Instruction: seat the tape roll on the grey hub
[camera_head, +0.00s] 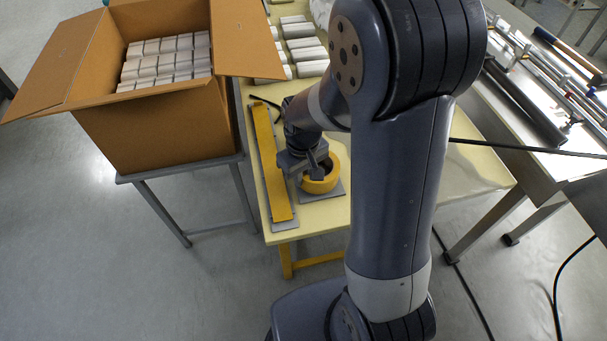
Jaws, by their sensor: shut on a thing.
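The yellow tape roll (322,183) is near the front end of the pale yellow table, over a grey plate (335,191). My gripper (314,172) is at the roll from above and behind, shut on its wall. The roll appears roughly level. I cannot tell whether it touches the grey plate or hangs just above it. The grey hub is not visible; the roll, my gripper and my arm cover that area.
A long yellow bar on a grey base (270,165) lies just left of the roll. An open cardboard box (150,130) with white packs stands on a stand at left. Several white packs (305,50) lie farther back. A machine with metal rods (545,85) is at right.

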